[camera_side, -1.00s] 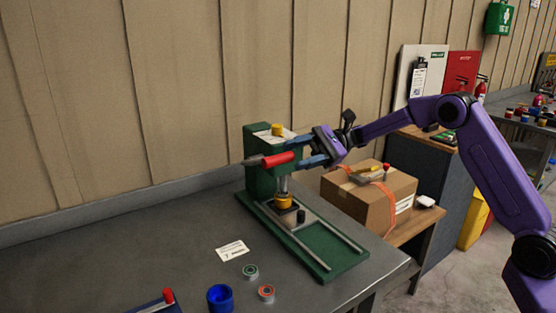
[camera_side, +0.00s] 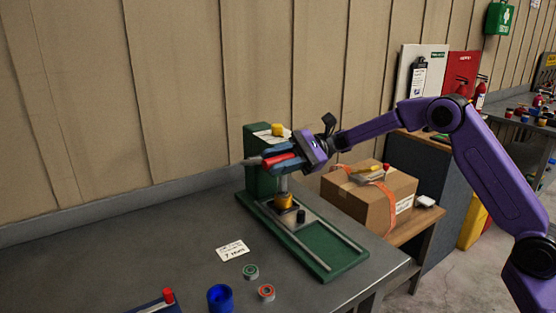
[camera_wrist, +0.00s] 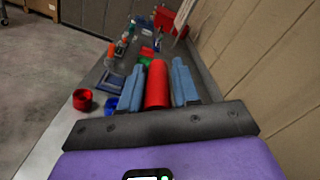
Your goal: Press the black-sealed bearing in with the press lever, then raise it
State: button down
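The green press (camera_side: 262,183) stands on the bench. Its lever has a red grip (camera_side: 279,160) and a grey tip pointing left, and lies nearly level. My gripper (camera_side: 284,158) is around the red grip, one blue finger on each side. In the wrist view the red grip (camera_wrist: 157,85) lies between the fingers (camera_wrist: 158,88); they look slightly apart from it, though contact is hard to judge. Below the ram is a yellow piece (camera_side: 284,201) on the press bed. A small black piece (camera_side: 300,216) stands on the rails in front. I cannot make out a black-sealed bearing.
A green-ringed bearing (camera_side: 250,271), an orange-ringed bearing (camera_side: 266,292), a blue cup (camera_side: 220,298) and a white card (camera_side: 232,250) lie in front of the press. A cardboard box (camera_side: 368,195) stands to its right.

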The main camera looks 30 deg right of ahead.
jog(key=shift+s+f, duration=0.25)
jog(key=shift+f, duration=0.35)
notch_tip(320, 180, down, 11)
jog(key=s+n, duration=0.1)
jog(key=n, duration=0.3)
jog(key=shift+s+f+n, duration=0.2)
jog(key=shift+s+n, duration=0.1)
jog(key=c, duration=0.9)
grip_release()
jog(key=shift+d, duration=0.15)
jog(key=d, duration=1.7)
jog(key=shift+d+r, duration=0.1)
